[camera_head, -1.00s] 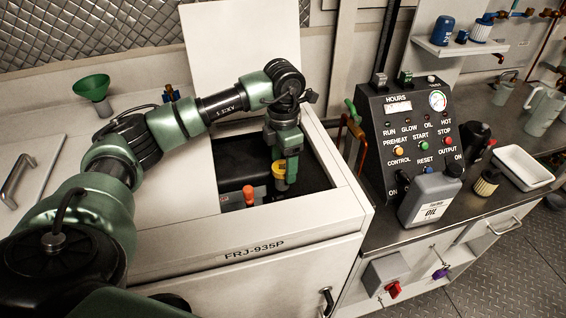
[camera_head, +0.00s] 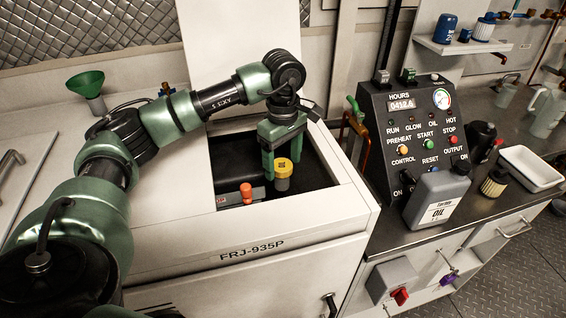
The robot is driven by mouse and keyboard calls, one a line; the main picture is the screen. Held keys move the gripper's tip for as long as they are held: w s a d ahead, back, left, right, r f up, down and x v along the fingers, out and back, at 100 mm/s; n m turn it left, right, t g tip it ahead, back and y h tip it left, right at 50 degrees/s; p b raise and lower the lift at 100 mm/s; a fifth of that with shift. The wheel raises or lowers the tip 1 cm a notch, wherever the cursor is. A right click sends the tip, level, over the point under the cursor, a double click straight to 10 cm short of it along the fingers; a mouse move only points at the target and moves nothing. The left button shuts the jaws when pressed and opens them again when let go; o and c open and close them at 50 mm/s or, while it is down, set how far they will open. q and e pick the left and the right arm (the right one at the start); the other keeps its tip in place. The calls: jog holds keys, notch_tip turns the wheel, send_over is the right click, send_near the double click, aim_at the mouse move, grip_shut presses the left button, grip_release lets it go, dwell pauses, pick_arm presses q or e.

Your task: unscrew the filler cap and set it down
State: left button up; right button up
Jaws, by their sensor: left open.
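The yellow filler cap (camera_head: 284,167) stands upright in the dark open bay of the white cabinet marked FRJ-935P, beside an orange knob (camera_head: 247,192). My left gripper (camera_head: 282,168) comes down from above with its two green fingers apart. One finger reaches down left of the cap, the other is at its upper right. I cannot tell whether either finger touches the cap. The lower part of the cap merges with what is under it. My right gripper is not in view.
The white cabinet rim (camera_head: 296,232) borders the bay. A green funnel (camera_head: 87,84) stands on the cabinet top at left. The control panel (camera_head: 420,125), grey oil jug (camera_head: 437,195) and white tray (camera_head: 531,168) stand on the right counter. Bare cabinet top lies left of the bay.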

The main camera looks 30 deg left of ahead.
pick_arm(q)
grip_shut()
jog(key=n, duration=0.7)
jog(key=shift+w+n+p, duration=0.1)
jog(key=shift+n+p, duration=0.25)
jog(key=shift+n, duration=0.05)
jog(key=n, duration=0.3)
jog(key=shift+a, duration=0.1)
jog(key=n, duration=0.4)
jog(key=shift+p, duration=0.35)
